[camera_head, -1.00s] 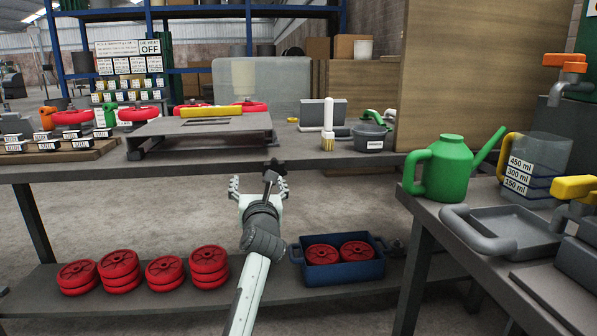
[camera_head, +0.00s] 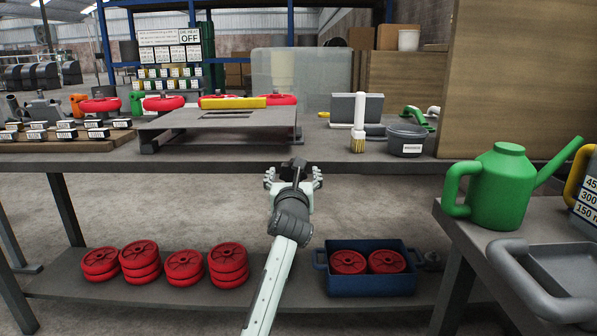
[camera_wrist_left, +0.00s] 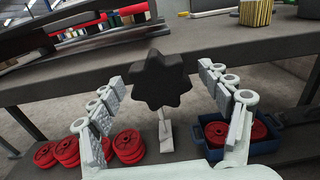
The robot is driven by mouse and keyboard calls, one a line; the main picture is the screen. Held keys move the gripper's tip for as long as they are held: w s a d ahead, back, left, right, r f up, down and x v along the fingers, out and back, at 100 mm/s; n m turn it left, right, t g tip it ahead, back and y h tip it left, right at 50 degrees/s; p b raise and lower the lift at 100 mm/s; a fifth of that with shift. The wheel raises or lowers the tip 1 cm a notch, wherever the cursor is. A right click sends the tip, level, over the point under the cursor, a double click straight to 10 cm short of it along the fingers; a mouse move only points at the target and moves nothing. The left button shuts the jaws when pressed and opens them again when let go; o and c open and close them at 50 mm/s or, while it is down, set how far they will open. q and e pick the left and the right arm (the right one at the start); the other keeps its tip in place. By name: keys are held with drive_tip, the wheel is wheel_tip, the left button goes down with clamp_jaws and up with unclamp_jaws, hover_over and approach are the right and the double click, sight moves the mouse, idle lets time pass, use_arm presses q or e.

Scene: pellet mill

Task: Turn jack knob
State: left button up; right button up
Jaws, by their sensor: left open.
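A dark star-shaped knob (camera_wrist_left: 160,80) faces me in the left wrist view, just below the front edge of the workbench. A pale upright stem shows behind and below it. My left gripper (camera_wrist_left: 160,72) is open, with one ribbed finger on each side of the knob and visible gaps between. In the head view my left gripper (camera_head: 293,178) is in front of the bench edge, under the right end of the grey raised plate (camera_head: 175,122). The knob cannot be made out clearly there, behind my gripper and wrist. My right gripper is not in view.
Below, a low shelf (camera_head: 70,290) holds stacked red wheels (camera_head: 228,262) and a blue bin (camera_head: 370,283) with red wheels. A brush (camera_head: 358,125) and grey pot (camera_head: 406,139) stand on the bench. A green watering can (camera_head: 500,190) stands on a side table at right.

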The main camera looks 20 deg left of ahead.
use_arm(q)
drive_tip(key=shift+w+a, duration=0.1)
drive_tip(key=shift+r, duration=0.1)
drive_tip(key=shift+c, duration=0.3)
drive_tip(key=c, duration=1.1)
drive_tip(key=shift+n, duration=0.3)
